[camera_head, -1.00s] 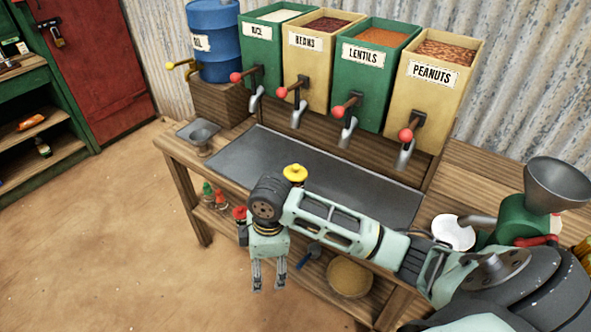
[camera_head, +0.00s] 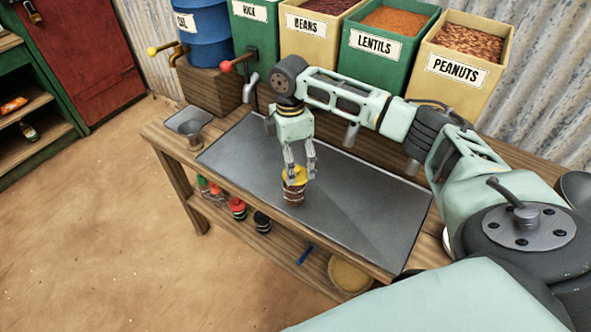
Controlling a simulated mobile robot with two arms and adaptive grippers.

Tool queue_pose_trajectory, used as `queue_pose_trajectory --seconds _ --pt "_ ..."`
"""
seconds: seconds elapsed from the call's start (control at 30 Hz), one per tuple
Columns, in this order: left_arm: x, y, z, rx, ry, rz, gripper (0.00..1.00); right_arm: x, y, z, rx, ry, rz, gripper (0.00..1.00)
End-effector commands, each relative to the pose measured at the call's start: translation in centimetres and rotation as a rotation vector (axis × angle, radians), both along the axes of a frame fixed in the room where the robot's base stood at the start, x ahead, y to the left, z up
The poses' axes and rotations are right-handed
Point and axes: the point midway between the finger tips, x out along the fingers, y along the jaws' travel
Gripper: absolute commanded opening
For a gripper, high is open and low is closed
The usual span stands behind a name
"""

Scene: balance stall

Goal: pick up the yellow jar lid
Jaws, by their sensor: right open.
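The yellow jar lid (camera_head: 294,174) sits on a jar (camera_head: 293,196) with brown contents. The jar stands upright on the dark grey counter mat (camera_head: 350,215). My right gripper (camera_head: 301,174) points down at the lid, with its fingers open. The fingertips overlap the lid's edges in the picture and partly hide it; I cannot tell whether they touch it. My left gripper is out of view.
Several small bottles (camera_head: 237,208) and a round basket (camera_head: 350,274) are on the shelf below. The mat around the jar is clear.

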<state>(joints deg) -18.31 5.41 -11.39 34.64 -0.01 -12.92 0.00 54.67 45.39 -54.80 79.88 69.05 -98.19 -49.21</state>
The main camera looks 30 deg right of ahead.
Motion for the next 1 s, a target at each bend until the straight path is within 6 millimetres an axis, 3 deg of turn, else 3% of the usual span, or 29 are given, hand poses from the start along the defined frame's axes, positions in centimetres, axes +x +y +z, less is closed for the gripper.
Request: queue_pose_trajectory --seconds 0.13,0.43,0.87,1.0 --pt "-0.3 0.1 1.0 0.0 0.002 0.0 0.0 -0.3 0.0 -2.0 -0.002 0.002 -0.002 0.77" --pt "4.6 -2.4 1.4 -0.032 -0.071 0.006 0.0 -0.4 0.0 -3.1 -0.001 -0.001 -0.001 0.77" --pt "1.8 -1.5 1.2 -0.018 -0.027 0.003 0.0 -0.4 0.0 -3.1 -0.002 -0.002 -0.001 0.43" --pt "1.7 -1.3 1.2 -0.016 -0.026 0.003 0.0 -0.4 0.0 -3.1 -0.002 -0.002 -0.001 0.4"
